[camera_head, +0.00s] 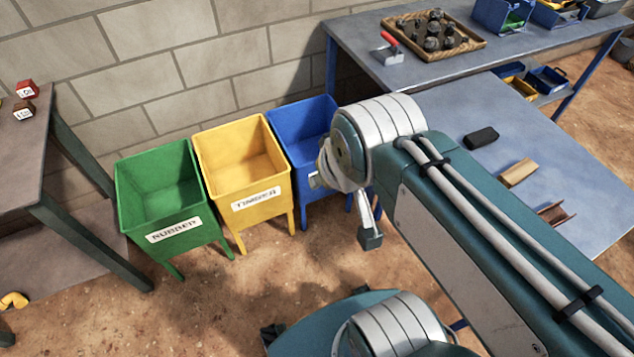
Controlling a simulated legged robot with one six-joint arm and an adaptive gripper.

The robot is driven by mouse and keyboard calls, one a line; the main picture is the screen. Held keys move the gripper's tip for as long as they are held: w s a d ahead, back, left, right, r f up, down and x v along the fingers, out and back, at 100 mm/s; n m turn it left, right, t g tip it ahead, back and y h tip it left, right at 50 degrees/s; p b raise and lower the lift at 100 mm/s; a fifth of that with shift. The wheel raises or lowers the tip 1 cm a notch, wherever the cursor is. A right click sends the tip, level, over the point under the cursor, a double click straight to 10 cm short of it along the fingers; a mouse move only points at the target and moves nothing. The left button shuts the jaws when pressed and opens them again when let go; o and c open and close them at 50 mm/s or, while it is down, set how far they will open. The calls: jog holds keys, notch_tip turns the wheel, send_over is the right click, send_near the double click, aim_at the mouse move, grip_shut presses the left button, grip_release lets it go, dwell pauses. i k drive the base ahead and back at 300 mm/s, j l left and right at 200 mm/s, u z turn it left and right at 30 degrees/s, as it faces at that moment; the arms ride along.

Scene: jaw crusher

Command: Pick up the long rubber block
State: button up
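A black block (481,138), which looks like rubber, lies flat on the lower blue-grey table (455,108) at the right. It is rather short in this view, and I see no other black block on that table. My gripper (370,237) shows only in part below the rounded arm joint, over the floor in front of the blue bin. It is well to the left of the black block and apart from it. Most of the gripper is hidden by my arm, so its opening and anything in it cannot be made out.
A wooden block (517,173) and a rusty channel piece (557,213) lie nearer on the same table. Green RUBBER (172,236), yellow TIMBER (262,202) and blue (290,135) bins stand along the wall. A tray of dark parts (398,25) sits on the back bench.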

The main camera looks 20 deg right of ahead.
aim_at(479, 137)
jog(key=k+j, duration=0.1)
jog(key=k, duration=0.2)
jog(key=z, duration=1.7)
jog(key=u, duration=1.4)
jog(key=k+j+u, duration=0.1)
jog(key=k+u, duration=0.25)
jog(key=k, duration=0.35)
